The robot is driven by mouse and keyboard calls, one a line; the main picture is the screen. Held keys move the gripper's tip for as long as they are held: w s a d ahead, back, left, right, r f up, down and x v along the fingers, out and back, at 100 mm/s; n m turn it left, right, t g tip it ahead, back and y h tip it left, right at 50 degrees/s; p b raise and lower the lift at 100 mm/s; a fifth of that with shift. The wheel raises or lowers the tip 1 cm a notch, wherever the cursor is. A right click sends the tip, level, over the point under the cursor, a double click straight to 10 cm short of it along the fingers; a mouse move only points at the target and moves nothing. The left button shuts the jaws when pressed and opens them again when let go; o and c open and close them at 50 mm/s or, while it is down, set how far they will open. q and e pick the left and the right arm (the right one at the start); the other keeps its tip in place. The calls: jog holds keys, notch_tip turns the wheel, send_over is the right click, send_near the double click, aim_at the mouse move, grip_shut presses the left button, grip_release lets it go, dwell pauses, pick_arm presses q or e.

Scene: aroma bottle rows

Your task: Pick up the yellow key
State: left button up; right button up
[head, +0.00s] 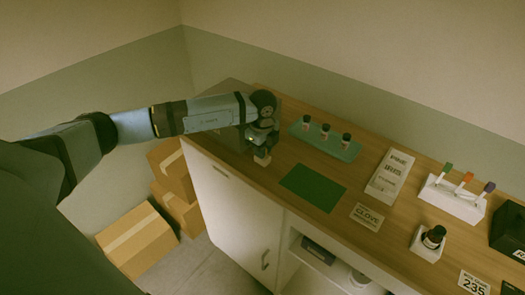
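I cannot make out a yellow key anywhere in the head view. My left gripper (262,158) points down over the left end of the wooden counter (322,233), just left of the green mat (312,188). A small pale patch shows at its tips, too small to tell whether it is a fingertip or a held thing. Whether the fingers are open or shut is not clear. My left arm hides part of the counter's far left end. My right gripper is not in view.
A green tray (348,153) holds three small bottles. To the right are a text sheet (390,171), a CLOVE card (366,217), a white holder (440,201) with coloured-top sticks, a dark bottle (434,237) and a black box (508,232). Cardboard boxes (137,240) stand on the floor.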

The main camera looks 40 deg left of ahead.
pick_arm(q)
grip_shut()
jog(key=shift+r, duration=0.1)
